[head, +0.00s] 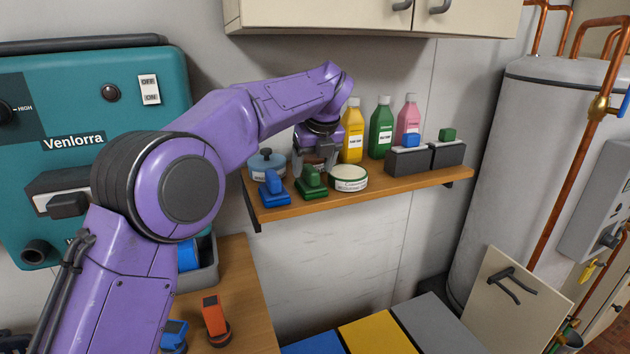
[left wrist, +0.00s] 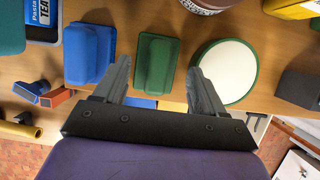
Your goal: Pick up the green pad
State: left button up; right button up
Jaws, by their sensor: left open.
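The green pad (head: 311,183), a block with a raised grip, lies on the wooden shelf between a blue pad (head: 273,190) and a round white-topped tin with a green rim (head: 349,184). In the left wrist view the green pad (left wrist: 156,62) shows between the two open fingers of the left gripper (left wrist: 158,70). I cannot tell whether the fingers touch it. Nothing is held. My right gripper is not in view.
The blue pad (left wrist: 90,54) and the tin (left wrist: 228,72) flank the fingers closely. Yellow, green (head: 381,130) and pink bottles stand behind on the shelf. Two dark boxes (head: 408,163) stand at its right. A cabinet (head: 370,18) hangs above.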

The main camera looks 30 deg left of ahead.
aim_at(311, 168)
pick_arm(q)
jog(key=x, duration=0.4)
jog(key=shift+s+a+p, duration=0.1)
jog(key=shift+a+p, duration=0.15)
jog(key=shift+p, duration=0.05)
jog(key=shift+f, duration=0.15)
jog(key=shift+d, duration=0.1)
jog(key=c, duration=0.7)
jog(key=shift+c, duration=0.2)
notch_tip(311, 168, up, 3)
jog(key=shift+f, duration=0.15)
jog(key=s+d+r+b, duration=0.4)
jog(key=s+d+r, duration=0.3)
jog(key=s+r, duration=0.3)
jog(key=shift+s+d+r+b, duration=0.3)
jog(key=shift+s+d, duration=0.1)
jog(key=shift+s, duration=0.35)
